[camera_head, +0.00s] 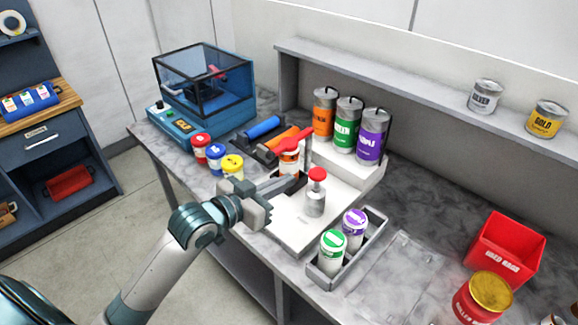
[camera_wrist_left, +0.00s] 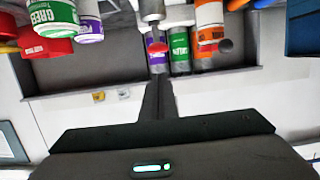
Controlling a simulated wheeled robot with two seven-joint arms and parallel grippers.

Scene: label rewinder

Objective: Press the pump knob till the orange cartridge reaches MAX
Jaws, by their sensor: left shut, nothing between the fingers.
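The pump (camera_head: 315,205) is a grey cylinder with a red knob (camera_head: 317,174) on top, standing on a white base (camera_head: 290,232). The knob also shows in the left wrist view (camera_wrist_left: 157,47), where the picture is upside down. The orange cartridge (camera_head: 289,162) stands behind and left of the pump, under a red lever (camera_head: 294,143). Its MAX mark and fill level are too small to read. My left gripper (camera_head: 294,181) is shut and empty, its fingertips just left of the knob in the head view. Contact with the knob cannot be told. My right gripper is out of view.
Orange, green and purple canisters (camera_head: 349,125) stand behind the pump. A grey tray (camera_head: 326,281) in front holds green and purple cartridges. Red, blue and yellow cartridges (camera_head: 232,167) stand left. A red bin (camera_head: 506,250) is at right; the bench between is mostly clear.

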